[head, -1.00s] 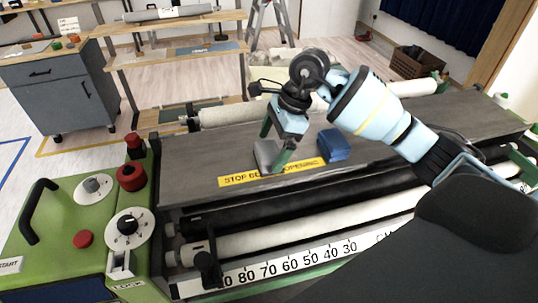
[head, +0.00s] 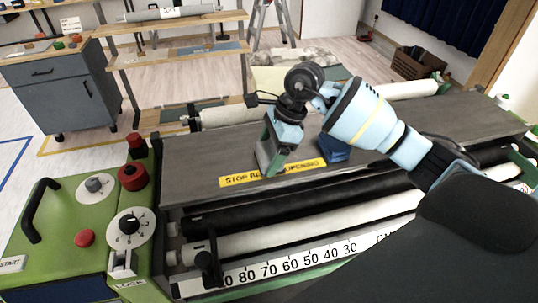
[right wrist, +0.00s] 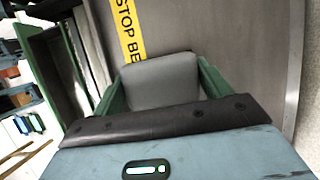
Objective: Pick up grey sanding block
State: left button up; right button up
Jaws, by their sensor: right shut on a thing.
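The grey sanding block (right wrist: 160,82) sits between the two green fingers of my right gripper (right wrist: 160,88) in the right wrist view, and the fingers are shut on it. In the head view my right gripper (head: 270,163) is low over the dark grey machine top, just behind the yellow warning label (head: 235,181). There the block (head: 263,156) is mostly hidden by the fingers. I cannot tell whether it touches the surface. My left gripper is not in view.
A blue block (head: 333,149) lies on the machine top (head: 200,150), just right of my right gripper. Rollers (head: 300,238) run along the front edge. A green control panel (head: 80,230) with knobs and red buttons stands at the left. The machine top left of the gripper is clear.

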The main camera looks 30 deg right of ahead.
aim_at(264, 151)
jog(key=shift+r, duration=0.15)
jog(key=shift+r, duration=0.55)
notch_tip(264, 151, up, 2)
jog(key=shift+r, duration=0.1)
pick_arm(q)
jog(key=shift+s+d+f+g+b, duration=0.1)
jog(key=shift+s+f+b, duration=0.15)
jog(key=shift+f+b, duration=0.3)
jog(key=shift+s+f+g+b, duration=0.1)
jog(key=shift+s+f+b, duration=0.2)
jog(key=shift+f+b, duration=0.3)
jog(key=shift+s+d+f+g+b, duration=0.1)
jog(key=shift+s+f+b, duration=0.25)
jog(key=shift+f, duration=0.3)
pick_arm(e)
jog(key=s+d, duration=0.3)
jog(key=s, duration=0.4)
jog(key=s+d+r, duration=0.1)
jog(key=s+d, duration=0.3)
jog(key=s, duration=0.3)
jog(key=shift+s+r, duration=0.2)
jog(key=shift+r, duration=0.05)
